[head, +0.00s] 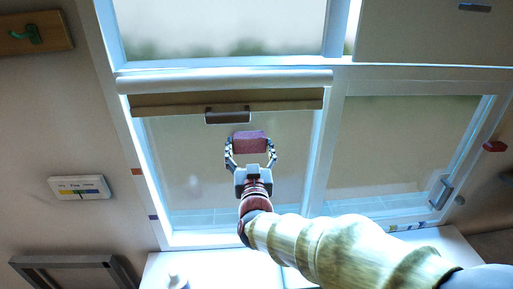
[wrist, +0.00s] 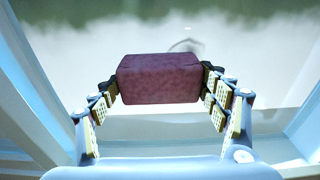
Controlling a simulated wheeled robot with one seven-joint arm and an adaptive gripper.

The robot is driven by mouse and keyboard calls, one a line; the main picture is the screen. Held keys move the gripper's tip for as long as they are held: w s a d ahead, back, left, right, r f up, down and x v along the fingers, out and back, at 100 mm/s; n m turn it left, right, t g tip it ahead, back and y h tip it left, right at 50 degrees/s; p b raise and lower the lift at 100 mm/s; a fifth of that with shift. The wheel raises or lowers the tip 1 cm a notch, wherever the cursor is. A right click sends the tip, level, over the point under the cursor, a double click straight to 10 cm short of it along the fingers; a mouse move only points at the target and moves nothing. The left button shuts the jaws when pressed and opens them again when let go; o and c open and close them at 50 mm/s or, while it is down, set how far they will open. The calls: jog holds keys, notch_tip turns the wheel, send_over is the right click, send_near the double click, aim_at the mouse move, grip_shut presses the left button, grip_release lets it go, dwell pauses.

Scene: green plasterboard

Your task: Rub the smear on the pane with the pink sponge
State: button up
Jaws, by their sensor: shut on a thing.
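The pink sponge (head: 249,142) is held crosswise between the fingertips of my gripper (head: 250,147), in front of the lower left pane (head: 178,150). In the wrist view the sponge (wrist: 160,80) looks dark pink, and the fingers of my gripper (wrist: 160,84) press its two ends. A thin grey curved mark (wrist: 185,45) shows just above the sponge there; I cannot tell whether it is the smear. A faint pale spot on the pane also shows at left in the head view. Whether the sponge touches the glass cannot be told.
A brown blind (head: 170,103) with a dark handle (head: 228,116) hangs at the pane's top, above my gripper. White frame bars border the pane. A window latch (head: 440,192) is at right. A white sill (head: 210,268) lies below. A small panel (head: 80,187) is on the left wall.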

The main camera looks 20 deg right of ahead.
aim_at(259, 142)
jog(key=shift+w+a+r+p, duration=0.1)
jog(key=shift+w+a+r, duration=0.2)
jog(key=shift+a, duration=0.55)
jog(key=shift+w+a+r+p, duration=0.1)
jog(key=shift+w+a+r, duration=0.15)
jog(key=shift+a, duration=0.6)
jog(key=shift+w+a+r+p, duration=0.1)
jog(key=shift+w+a+r, duration=0.2)
jog(key=shift+a, duration=0.55)
jog(key=shift+s+d+b, duration=0.4)
jog(key=shift+d+b, duration=0.4)
jog(key=shift+d, duration=0.5)
jog(key=shift+s+d+b, duration=0.45)
jog(key=shift+d+b, duration=0.3)
jog(key=shift+d, duration=0.55)
jog(key=shift+s+d+b, duration=0.4)
jog(key=shift+d+b, duration=0.4)
jog(key=shift+d, duration=0.5)
jog(key=shift+s+a, duration=0.25)
jog(key=shift+s, duration=0.2)
jog(key=shift+r+p+v, duration=0.15)
jog(key=shift+p+v, duration=0.05)
jog(key=shift+v, duration=1.05)
jog(key=shift+r+p+v, duration=0.15)
jog(key=shift+p+v, duration=0.05)
jog(key=shift+v, duration=1.05)
jog(key=shift+s, duration=0.1)
